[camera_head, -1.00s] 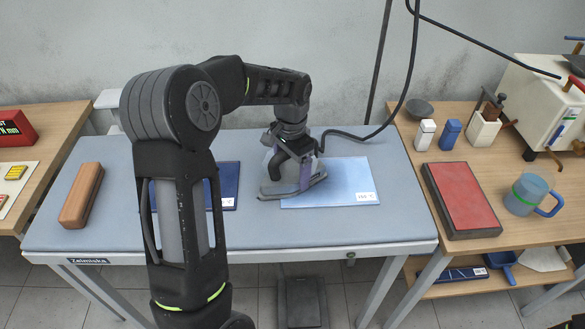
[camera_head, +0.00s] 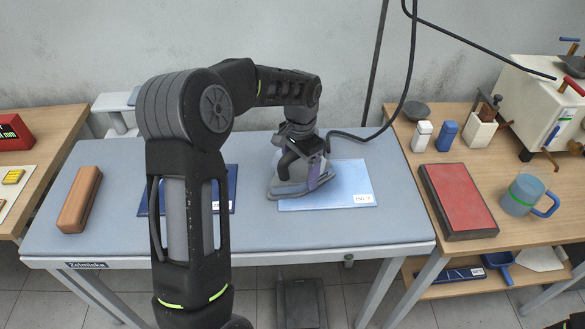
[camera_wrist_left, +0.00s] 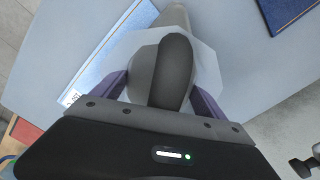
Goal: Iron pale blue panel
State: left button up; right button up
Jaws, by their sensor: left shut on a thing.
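The pale blue panel (camera_head: 345,186) lies flat on the grey padded ironing table, with a small white label at its front right corner. The iron (camera_head: 290,188) has a grey sole and a dark handle, and stands over the left part of the panel. My left gripper (camera_head: 316,172) is shut on the iron's handle, which also shows between the purple fingers in the left wrist view (camera_wrist_left: 172,72). Part of the panel shows beside the iron in the left wrist view (camera_wrist_left: 105,65). Whether the sole touches the panel is hard to tell. My right gripper is not in view.
A dark blue panel (camera_head: 229,190) lies left of the iron, partly behind my arm. A wooden block (camera_head: 80,199) lies at the table's left end. A black cable hangs to the iron from above. The right table holds a red-topped slab (camera_head: 458,196) and a blue mug (camera_head: 524,193).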

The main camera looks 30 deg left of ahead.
aim_at(324, 167)
pick_arm(q)
jog(key=shift+w+d, duration=0.35)
jog(key=shift+d, duration=0.1)
jog(key=shift+d, duration=0.1)
jog(key=shift+w+d+r+p, duration=0.15)
jog(key=shift+w+d+p, duration=0.2)
jog(key=shift+w+d, duration=0.95)
jog(key=shift+s+d, duration=0.1)
jog(key=shift+w+d, duration=0.4)
jog(key=shift+d, duration=0.15)
jog(key=shift+w+d, duration=0.65)
jog(key=shift+d, duration=0.3)
jog(key=shift+d, duration=0.1)
